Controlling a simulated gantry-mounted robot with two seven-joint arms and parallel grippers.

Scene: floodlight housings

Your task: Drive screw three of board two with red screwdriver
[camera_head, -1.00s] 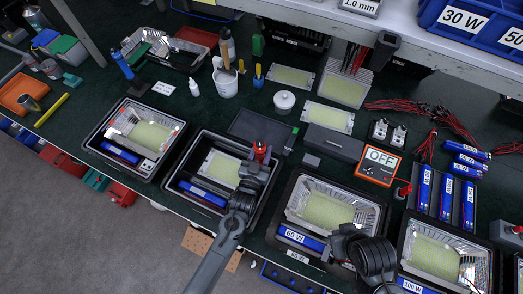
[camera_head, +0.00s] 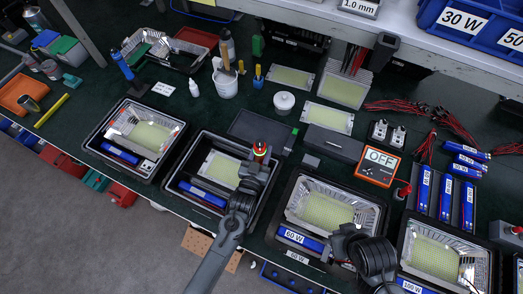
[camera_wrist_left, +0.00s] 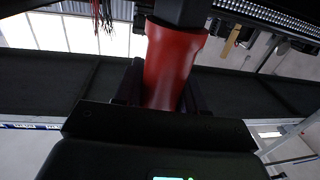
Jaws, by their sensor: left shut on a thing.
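The red screwdriver (camera_head: 260,149) is upright in my left gripper (camera_head: 256,166), which is shut on it, over the right side of the second housing (camera_head: 172,189) from the left. In the left wrist view the screwdriver's red handle (camera_wrist_left: 170,62) stands between my dark fingers. A pale LED board (camera_head: 222,168) lies in this housing. The screwdriver's tip, the screw under it and the board's right part are hidden by my gripper and arm. My right gripper (camera_head: 344,240) is by the lower right of the 60 W housing; its fingers are too unclear to judge.
Other housings with boards stand at left (camera_head: 134,136), and at right (camera_head: 434,258). A black tray (camera_head: 262,126), a white cup with tools (camera_head: 226,85) and an orange OFF meter (camera_head: 378,167) stand behind. Free green bench shows around the white bottle (camera_head: 194,90).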

